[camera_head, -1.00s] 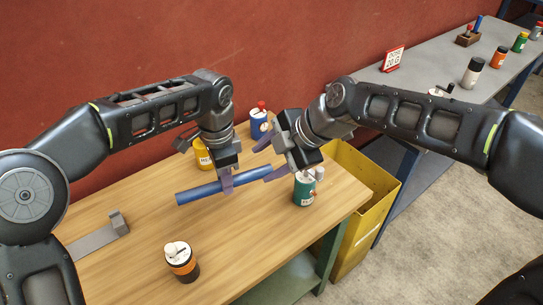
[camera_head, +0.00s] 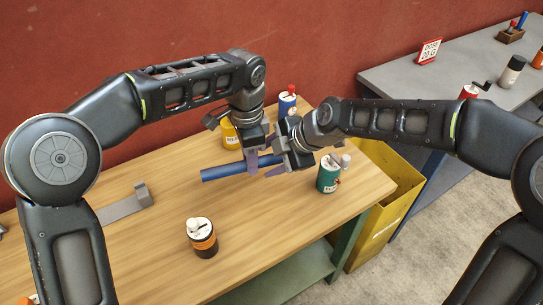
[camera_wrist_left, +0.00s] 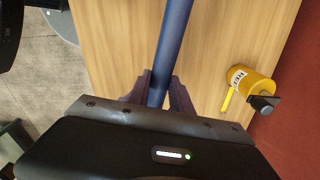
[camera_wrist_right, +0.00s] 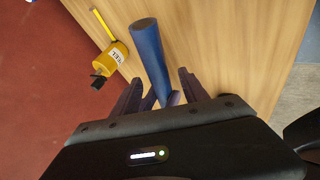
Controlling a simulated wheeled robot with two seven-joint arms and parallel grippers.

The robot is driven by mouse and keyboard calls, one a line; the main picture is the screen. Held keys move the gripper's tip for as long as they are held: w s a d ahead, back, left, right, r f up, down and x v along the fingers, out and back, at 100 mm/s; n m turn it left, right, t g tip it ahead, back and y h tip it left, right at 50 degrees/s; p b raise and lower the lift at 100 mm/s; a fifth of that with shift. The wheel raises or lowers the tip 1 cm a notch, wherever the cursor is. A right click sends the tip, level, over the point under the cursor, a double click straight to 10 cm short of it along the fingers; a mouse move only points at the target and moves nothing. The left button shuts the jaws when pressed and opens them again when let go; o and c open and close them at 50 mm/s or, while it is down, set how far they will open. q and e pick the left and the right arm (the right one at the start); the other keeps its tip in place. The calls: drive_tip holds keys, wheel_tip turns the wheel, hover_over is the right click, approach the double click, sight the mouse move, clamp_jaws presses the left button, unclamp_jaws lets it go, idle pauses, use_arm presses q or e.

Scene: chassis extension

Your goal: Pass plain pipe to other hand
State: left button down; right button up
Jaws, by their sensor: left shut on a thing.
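The plain blue pipe (camera_head: 222,172) is held level above the wooden table by my left gripper (camera_head: 254,164). Its left part sticks out free. In the left wrist view the left fingers (camera_wrist_left: 158,92) are shut on the pipe (camera_wrist_left: 170,45). My right gripper (camera_head: 276,160) is at the pipe's right part, close beside the left gripper. In the right wrist view the right fingers (camera_wrist_right: 158,88) are spread, with the pipe (camera_wrist_right: 149,55) between them and a gap visible beside it. The pipe's right end is partly hidden by the grippers in the head view.
A yellow bin (camera_head: 385,215) stands right.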

clamp_jaws()
idle(0.3)
use_arm(q)
drive_tip(key=c, duration=1.1)
unclamp_jaws()
